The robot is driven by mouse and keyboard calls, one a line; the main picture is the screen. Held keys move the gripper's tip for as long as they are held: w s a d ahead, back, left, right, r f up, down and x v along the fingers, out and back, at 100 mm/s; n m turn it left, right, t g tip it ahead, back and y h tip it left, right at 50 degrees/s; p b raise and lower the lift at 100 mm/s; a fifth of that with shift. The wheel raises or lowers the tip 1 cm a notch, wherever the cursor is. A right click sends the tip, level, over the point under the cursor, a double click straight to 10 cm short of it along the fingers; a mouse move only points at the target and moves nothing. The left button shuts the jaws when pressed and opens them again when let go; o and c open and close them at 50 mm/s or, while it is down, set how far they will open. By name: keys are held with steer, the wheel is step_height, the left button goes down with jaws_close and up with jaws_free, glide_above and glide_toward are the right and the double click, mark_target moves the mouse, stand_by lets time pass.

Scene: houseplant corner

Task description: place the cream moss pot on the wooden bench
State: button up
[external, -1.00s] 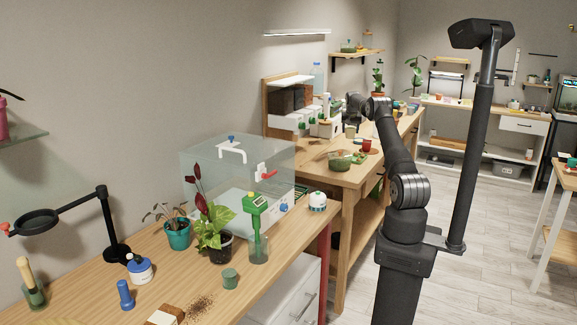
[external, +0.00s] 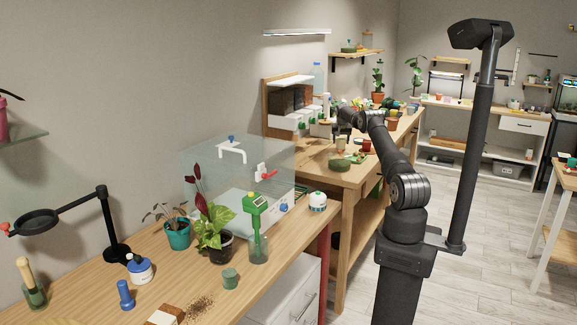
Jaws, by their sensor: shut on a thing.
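My gripper (external: 341,135) is over the wooden bench (external: 345,180), at the far end of my outstretched arm. It is shut on a small cream pot (external: 340,144), which looks like the cream moss pot and hangs below the fingers. The fingers are small and dark here, so the exact grip is hard to see. I cannot tell whether the pot's base touches the bench top. A green bowl-like thing (external: 339,163) sits on the bench just in front of the pot.
A drawer and shelf unit (external: 290,120) stands at the bench's back left. A red pot (external: 366,146) and several small items crowd the bench right of my gripper. A clear glass box (external: 215,165) and plants stand on the nearer table (external: 80,300).

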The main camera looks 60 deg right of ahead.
steer(key=shift+f, duration=0.1)
steer(key=o, duration=1.1)
steer(key=shift+r, duration=0.4)
steer(key=v, duration=1.1)
steer(key=shift+a+r, duration=0.15)
steer(key=shift+r, duration=0.05)
